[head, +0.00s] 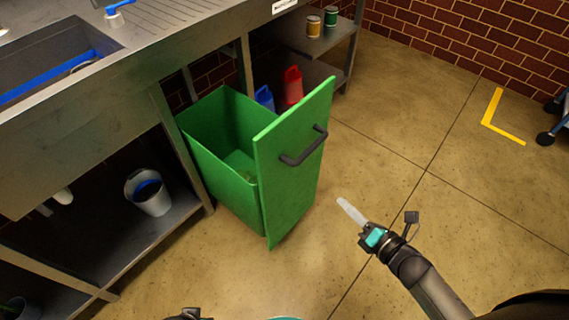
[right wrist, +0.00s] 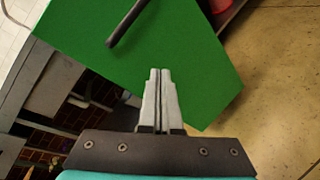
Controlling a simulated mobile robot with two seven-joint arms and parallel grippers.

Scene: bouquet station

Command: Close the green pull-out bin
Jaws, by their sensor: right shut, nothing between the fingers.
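The green pull-out bin (head: 222,165) stands pulled out from under the metal counter in the head view, its top open and its inside visible. Its green front panel (head: 290,185) faces right and carries a dark bar handle (head: 304,147). My right gripper (head: 341,201) is to the right of the panel, shut and empty, apart from the handle. In the right wrist view its fingers (right wrist: 160,75) point at the green panel (right wrist: 190,60), with the handle (right wrist: 123,22) further up. I cannot tell whether they touch it. My left gripper does not show clearly.
The metal counter (head: 110,75) with a sink spans the upper left. A grey bucket (head: 150,194) stands on the lower shelf. Red (head: 293,86) and blue (head: 265,97) bottles stand behind the bin. The floor to the right is open, with a yellow corner mark (head: 490,115).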

